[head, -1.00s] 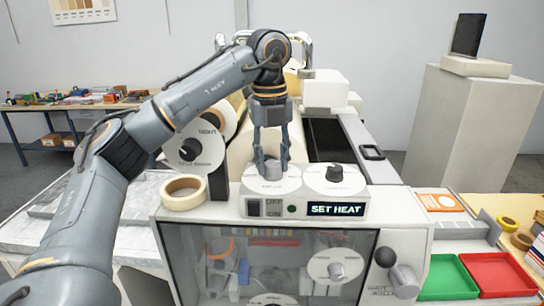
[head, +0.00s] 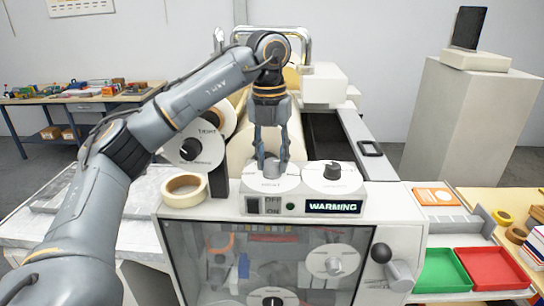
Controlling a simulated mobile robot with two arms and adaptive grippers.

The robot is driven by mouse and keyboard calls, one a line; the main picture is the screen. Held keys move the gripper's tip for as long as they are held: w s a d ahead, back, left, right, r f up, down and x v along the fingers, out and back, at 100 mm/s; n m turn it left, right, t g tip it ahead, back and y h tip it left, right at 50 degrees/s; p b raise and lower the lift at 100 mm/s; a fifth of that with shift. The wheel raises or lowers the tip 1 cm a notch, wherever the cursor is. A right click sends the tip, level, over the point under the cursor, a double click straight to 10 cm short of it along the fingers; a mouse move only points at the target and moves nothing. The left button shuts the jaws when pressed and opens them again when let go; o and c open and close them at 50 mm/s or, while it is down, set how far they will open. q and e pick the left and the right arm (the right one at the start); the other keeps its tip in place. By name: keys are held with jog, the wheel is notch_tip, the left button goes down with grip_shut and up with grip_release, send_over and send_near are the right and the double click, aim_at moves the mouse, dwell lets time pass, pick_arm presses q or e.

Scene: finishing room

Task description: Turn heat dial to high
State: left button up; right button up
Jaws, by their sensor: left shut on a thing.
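The heat dial (head: 271,184) is a white disc with a grey knob on top of the white machine, labelled HEAT. My left gripper (head: 270,164) comes down from above and is shut on the knob, one finger on each side. A second dial (head: 333,174) with a dark knob sits to the right. The dial's pointer position cannot be read. My right gripper is not in view.
A tape roll (head: 184,190) lies left of the panel. A disc dial (head: 190,149) stands behind it. A crank handle (head: 398,274) sticks out at the machine's right front. Green (head: 443,288) and red (head: 478,285) trays are at right. A pedestal (head: 455,115) stands behind.

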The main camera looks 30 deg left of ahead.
aim_at(270, 160)
pick_arm(q)
jog(key=o, duration=1.1)
jog(key=shift+o, duration=0.2)
jog(key=shift+r, duration=0.1)
notch_tip(270, 160, up, 12)
jog(key=shift+a, duration=0.2)
